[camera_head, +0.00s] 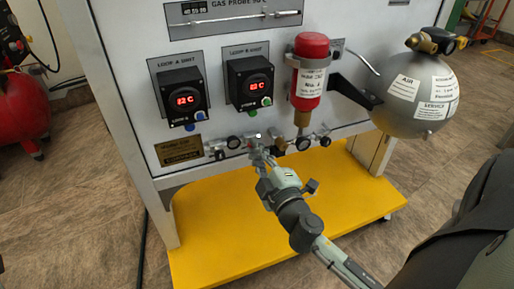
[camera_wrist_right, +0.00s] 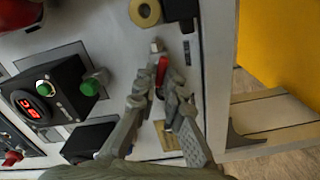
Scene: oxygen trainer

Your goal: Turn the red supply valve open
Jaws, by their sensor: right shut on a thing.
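The red supply valve shows in the right wrist view as a small red lever (camera_wrist_right: 161,71) on the pipe fittings. In the head view only a small red bit of it (camera_head: 251,143) shows at the panel's lower edge; the gripper hides much of the rest. My right gripper (camera_head: 257,150) reaches up to the fittings from below. In the wrist view my right gripper's fingers (camera_wrist_right: 162,88) are on either side of the lever's near end, shut on it. My left gripper is not in view.
Two black controllers (camera_head: 180,97) (camera_head: 249,82) with red displays sit above the pipework. A red cylinder (camera_head: 311,68) and a grey air tank (camera_head: 420,95) are to the right. A yellow base shelf (camera_head: 215,235) lies below, with free room above it.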

